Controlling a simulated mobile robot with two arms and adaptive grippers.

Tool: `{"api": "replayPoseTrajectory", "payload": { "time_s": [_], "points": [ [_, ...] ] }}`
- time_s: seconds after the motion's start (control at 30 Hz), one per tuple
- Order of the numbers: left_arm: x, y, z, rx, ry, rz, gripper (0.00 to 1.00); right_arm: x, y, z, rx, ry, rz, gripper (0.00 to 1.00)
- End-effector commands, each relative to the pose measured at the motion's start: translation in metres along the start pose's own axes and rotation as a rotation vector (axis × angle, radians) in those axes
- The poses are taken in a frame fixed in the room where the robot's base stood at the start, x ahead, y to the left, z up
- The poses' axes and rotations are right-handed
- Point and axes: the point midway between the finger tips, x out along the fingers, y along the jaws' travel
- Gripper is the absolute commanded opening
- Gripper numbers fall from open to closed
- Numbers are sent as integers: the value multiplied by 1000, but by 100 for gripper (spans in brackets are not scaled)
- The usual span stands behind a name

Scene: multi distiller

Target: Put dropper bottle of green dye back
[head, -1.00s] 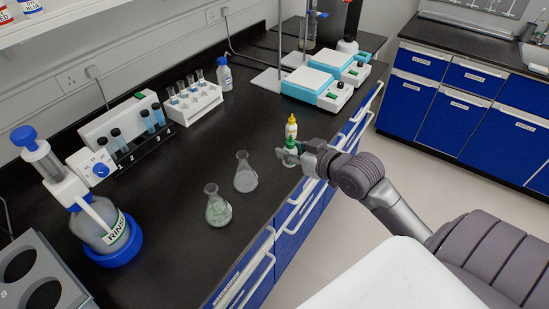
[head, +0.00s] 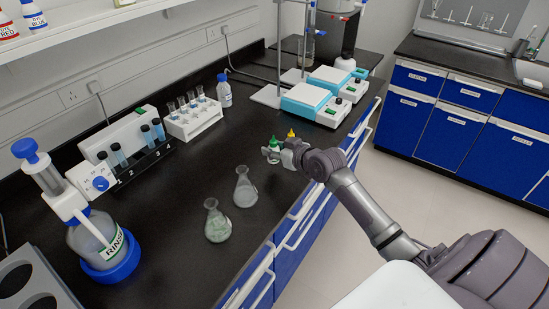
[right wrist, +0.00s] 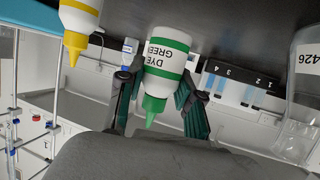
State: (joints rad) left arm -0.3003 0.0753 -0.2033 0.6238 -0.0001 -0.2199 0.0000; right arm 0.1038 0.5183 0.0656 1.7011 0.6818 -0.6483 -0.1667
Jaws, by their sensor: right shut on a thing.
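The dropper bottle of green dye (right wrist: 168,58), white with green bands and a green cap, sits between the fingers of my right gripper (right wrist: 158,88) in the right wrist view, which is upside down. In the head view its green cap (head: 273,144) shows at the tip of my right gripper (head: 275,155), over the black bench (head: 180,215). My right gripper is shut on it. I cannot tell whether its base touches the bench. A yellow-capped dropper bottle (right wrist: 80,22) stands close beside it; its yellow tip (head: 291,134) shows behind my gripper. My left gripper is out of view.
Two conical flasks (head: 217,222) (head: 246,187) stand in front of the green bottle. Test-tube racks (head: 193,120), a rinse bottle (head: 95,245) and hotplates (head: 315,103) stand around. Red (head: 7,24) and blue (head: 33,16) dye bottles are on the wall shelf (head: 95,28).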

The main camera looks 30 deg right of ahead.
Motion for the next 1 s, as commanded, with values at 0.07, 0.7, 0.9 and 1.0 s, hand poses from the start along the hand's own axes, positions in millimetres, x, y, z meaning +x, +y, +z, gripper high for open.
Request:
{"api": "replayPoseTrajectory", "payload": {
  "time_s": [0.07, 0.7, 0.9, 1.0],
  "points": [
    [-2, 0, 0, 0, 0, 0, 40, 4, 0, 12, 4, -6, 0, 16],
    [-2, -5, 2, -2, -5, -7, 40, 14, 0, 36, 1, -3, 1, 54],
    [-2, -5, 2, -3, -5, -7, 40, 14, 0, 36, 1, -3, 1, 60],
    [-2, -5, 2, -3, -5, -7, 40, 14, 0, 36, 1, -3, 1, 60]
  ]
}}
